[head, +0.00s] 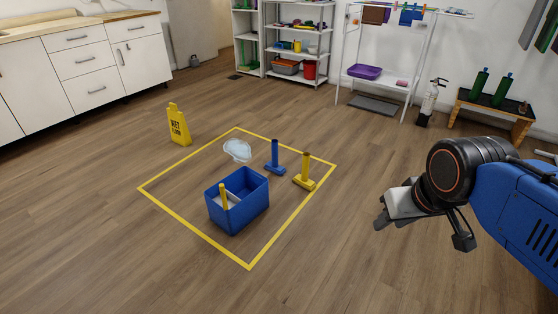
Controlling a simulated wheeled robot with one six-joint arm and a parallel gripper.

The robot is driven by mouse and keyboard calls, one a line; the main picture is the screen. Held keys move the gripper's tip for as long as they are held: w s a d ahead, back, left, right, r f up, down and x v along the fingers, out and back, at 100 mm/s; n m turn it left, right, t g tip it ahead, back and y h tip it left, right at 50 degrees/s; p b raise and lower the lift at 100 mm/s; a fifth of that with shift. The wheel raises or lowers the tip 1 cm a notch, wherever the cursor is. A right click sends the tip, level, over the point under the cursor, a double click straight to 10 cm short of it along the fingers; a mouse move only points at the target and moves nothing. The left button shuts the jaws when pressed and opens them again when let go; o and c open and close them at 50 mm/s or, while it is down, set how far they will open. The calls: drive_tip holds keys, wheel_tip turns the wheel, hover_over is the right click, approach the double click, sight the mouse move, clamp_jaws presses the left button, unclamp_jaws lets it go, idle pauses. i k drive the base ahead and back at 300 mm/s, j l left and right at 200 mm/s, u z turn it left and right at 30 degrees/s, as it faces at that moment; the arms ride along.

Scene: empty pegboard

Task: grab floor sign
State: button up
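The floor sign (179,126) is yellow with dark "WET FLOOR" lettering. It stands upright on the wooden floor at the left, just outside the yellow taped square and in front of the white cabinets. My gripper (382,222) is at the right of the head view, far from the sign, with the blue arm reaching in from the right edge. The gripper points left and downward. Its fingers are small and partly seen from the side, so their opening is unclear. No object shows at the fingertips.
A yellow taped square (201,229) on the floor holds a blue bin (237,203), a puddle (237,150), and a blue (275,158) and a yellow (305,172) upright-handled tool. White cabinets (85,65) line the left. Shelves, a rack and a bench (492,115) stand behind. Floor between is open.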

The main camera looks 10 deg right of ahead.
sight(180, 134)
drive_tip(key=i+j+u, duration=0.6)
drive_tip(key=i, duration=0.4)
drive_tip(key=i+j+u, duration=0.3)
drive_tip(key=i, duration=0.25)
drive_tip(key=i+u, duration=0.3)
drive_tip(key=i, duration=1.75)
drive_tip(key=i+j+z, duration=0.1)
drive_tip(key=i+z, duration=0.15)
drive_tip(key=i, duration=0.25)
drive_tip(key=i+j+z, duration=0.15)
drive_tip(key=i+z, duration=0.15)
drive_tip(key=i, duration=0.15)
drive_tip(key=i+j+z, duration=0.25)
drive_tip(key=i, duration=0.2)
